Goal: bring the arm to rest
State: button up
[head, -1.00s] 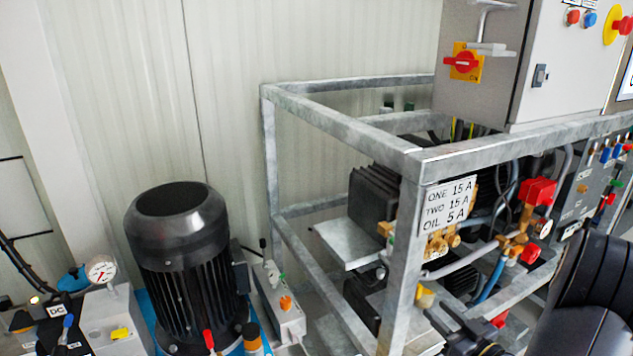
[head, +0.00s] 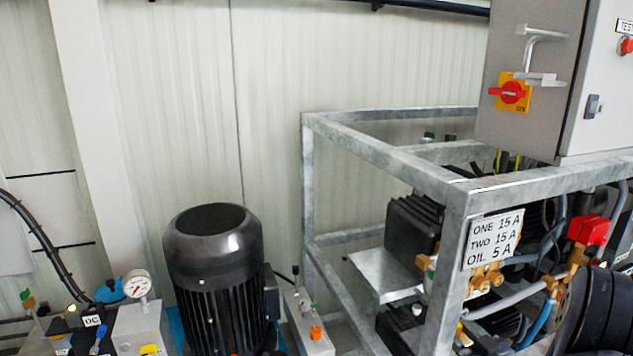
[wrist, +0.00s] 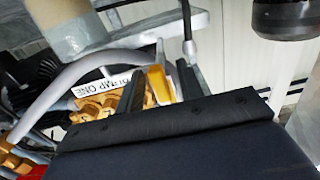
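My gripper (wrist: 160,80) shows in the wrist view. Its two dark fingers stand apart above a broad dark palm. A yellow part (wrist: 160,84) shows in the gap between them; it looks to be behind the fingers, and I see no finger closed on it. Brass fittings (wrist: 98,108) and a white label (wrist: 100,84) lie beyond the left finger. The gripper itself is not visible there.
A galvanised frame (head: 455,205) holds pumps and brass valves, with a grey cabinet and red-yellow switch (head: 510,93) above. A black motor (head: 214,265) and a pressure gauge (head: 137,284) stand at left. Open space lies before the white wall (head: 270,60).

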jog(key=p+v, duration=0.2)
jog(key=v, duration=0.9)
jog(key=b+x, duration=0.2)
jog(key=x, duration=0.9)
jog(key=shift+w+a+f, duration=0.1)
jog(key=shift+w+a, duration=0.05)
jog(key=shift+w, duration=0.05)
jog(key=shift+s+f+n+b, duration=0.15)
jog(key=shift+n+b, duration=0.35)
jog(key=shift+b, duration=0.25)
jog(key=shift+n+b, duration=0.4)
jog(key=shift+b, duration=0.05)
jog(key=n+b, duration=0.6)
jog(key=p+v, duration=0.3)
jog(key=v, duration=0.8)
jog(key=shift+r, duration=0.3)
jog(key=shift+r, duration=0.15)
